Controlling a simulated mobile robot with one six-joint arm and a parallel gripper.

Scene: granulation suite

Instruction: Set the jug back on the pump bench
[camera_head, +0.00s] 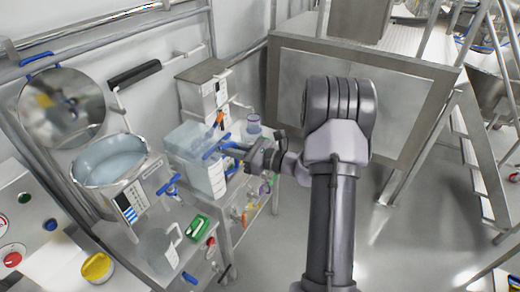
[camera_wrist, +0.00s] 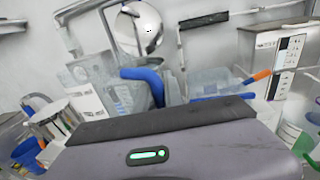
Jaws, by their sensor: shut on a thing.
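A clear jug with faint scale marks (camera_head: 216,180) is at the end of my arm, overlapping the translucent tub behind it. My gripper (camera_head: 232,149) is shut on the jug near its upper part. Its clear walls make the jug's outline and lower edge hard to separate from the tub. In the wrist view, a clear body with a curved blue part (camera_wrist: 145,78) shows just beyond my gripper's dark front edge; the fingertips are hidden. I cannot tell whether the jug's base touches the bench (camera_head: 228,213).
A second clear jug (camera_head: 157,250) stands at the lower left, beside a green item (camera_head: 197,228). A steel pan (camera_head: 110,160) stands left, and a boxed instrument (camera_head: 205,92) stands behind. The translucent tub (camera_head: 188,138) is close by. The floor right of my arm is open.

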